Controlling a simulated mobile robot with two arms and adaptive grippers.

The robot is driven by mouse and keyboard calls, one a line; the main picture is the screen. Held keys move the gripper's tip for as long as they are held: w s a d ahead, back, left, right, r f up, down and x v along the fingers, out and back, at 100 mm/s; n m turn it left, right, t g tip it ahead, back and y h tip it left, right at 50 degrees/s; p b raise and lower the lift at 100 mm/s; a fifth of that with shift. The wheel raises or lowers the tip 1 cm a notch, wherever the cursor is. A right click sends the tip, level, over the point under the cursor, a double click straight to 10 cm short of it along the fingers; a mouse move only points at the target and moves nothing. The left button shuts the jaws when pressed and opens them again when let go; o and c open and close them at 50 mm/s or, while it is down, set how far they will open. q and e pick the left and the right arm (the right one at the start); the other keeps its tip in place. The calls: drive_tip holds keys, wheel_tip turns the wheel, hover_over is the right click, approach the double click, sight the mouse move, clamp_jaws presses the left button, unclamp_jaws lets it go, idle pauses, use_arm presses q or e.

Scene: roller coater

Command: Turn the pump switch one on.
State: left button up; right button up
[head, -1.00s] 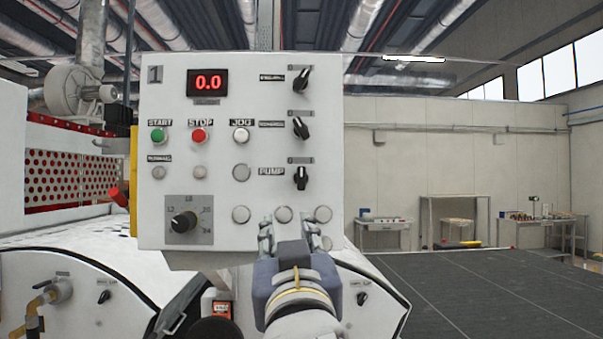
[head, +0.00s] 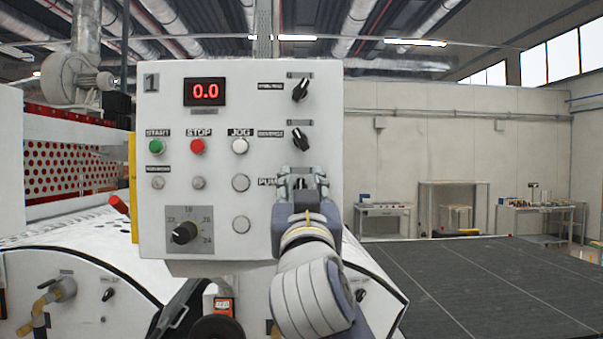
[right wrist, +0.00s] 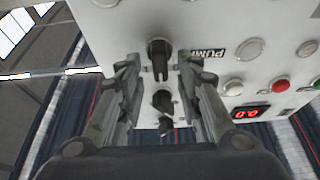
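The white control panel (head: 160,110) marked 1 faces me. Its pump switch (right wrist: 159,52), a black rotary knob beside the PUMP label (right wrist: 207,54), shows upside down in the right wrist view. In the head view my right gripper (head: 302,177) covers this knob and part of the label. The right wrist view shows the right gripper (right wrist: 159,68) open, one finger on each side of the knob, with gaps visible. I cannot tell how deep the fingertips reach around it. My left gripper is not in view.
Two other black rotary switches (head: 300,139) (head: 301,90) sit above the pump switch. START (head: 156,147), STOP (head: 197,146) and JOG (head: 239,146) buttons, a dial (head: 185,232) and a red 0.0 display (head: 205,91) are to the left. Open room lies right of the panel.

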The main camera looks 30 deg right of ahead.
drive_tip(key=shift+w+d, duration=0.1)
drive_tip(key=shift+w, duration=0.15)
clamp_jaws()
